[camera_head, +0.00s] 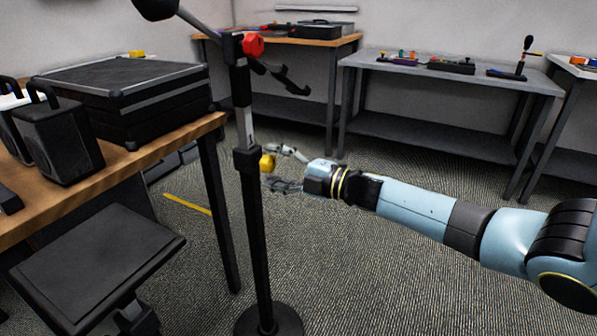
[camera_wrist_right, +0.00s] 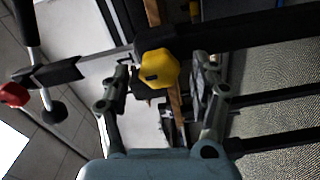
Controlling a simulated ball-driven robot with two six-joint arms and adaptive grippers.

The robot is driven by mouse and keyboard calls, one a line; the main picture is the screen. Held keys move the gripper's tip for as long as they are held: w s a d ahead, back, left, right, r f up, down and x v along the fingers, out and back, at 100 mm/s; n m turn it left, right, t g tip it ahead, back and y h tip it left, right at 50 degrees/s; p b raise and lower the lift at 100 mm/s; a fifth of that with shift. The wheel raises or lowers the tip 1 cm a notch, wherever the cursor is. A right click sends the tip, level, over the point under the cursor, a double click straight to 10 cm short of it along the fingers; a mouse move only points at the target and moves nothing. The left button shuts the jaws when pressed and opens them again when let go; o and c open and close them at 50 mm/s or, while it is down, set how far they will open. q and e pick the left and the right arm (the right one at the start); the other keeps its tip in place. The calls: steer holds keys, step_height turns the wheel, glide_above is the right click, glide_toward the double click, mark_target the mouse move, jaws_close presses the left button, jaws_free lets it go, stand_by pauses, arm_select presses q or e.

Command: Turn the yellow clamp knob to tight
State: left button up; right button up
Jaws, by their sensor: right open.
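The yellow clamp knob (camera_head: 267,163) sits on the black collar of an upright black stand (camera_head: 256,220). In the right wrist view the yellow knob (camera_wrist_right: 158,68) is a lobed shape between and just beyond my fingertips. My right gripper (camera_head: 281,168) reaches in from the right with its fingers open around the knob's side of the stand. In the right wrist view my gripper (camera_wrist_right: 162,78) has a finger on each side of the knob, with gaps showing. Whether a fingertip touches the knob is unclear. My left gripper is not in view.
A red knob (camera_head: 253,45) sits higher on the stand by a tilted boom. A wooden table (camera_head: 150,150) with a black case (camera_head: 125,88) and speakers is at left, a black stool seat (camera_head: 97,262) in front. A grey bench (camera_head: 450,75) stands behind. Floor at right is clear.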

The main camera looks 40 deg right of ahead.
steer(key=v, duration=1)
steer(key=shift+f, duration=0.1)
steer(key=s+a+f+m+g+h, duration=0.15)
steer(key=s+f+m, duration=0.25)
steer(key=s+f, duration=0.45)
steer(key=s+a+f+m+g+h, duration=0.1)
steer(key=s+f+m+g+h, duration=0.3)
steer(key=f, duration=0.8)
steer(key=s+a+f+m+g+h, duration=0.15)
steer(key=s+f+m, duration=0.25)
steer(key=s+f, duration=0.55)
steer(key=s+a+f+m+g, duration=0.2)
steer(key=s+f+m+g, duration=0.2)
steer(key=s, duration=0.8)
steer(key=s+a+f+m+g, duration=0.3)
steer(key=s+f, duration=0.6)
steer(key=s, duration=0.4)
steer(key=shift+s+a+f+m+g+h, duration=0.2)
steer(key=shift+m+g+h, duration=0.25)
steer(key=shift+g, duration=0.65)
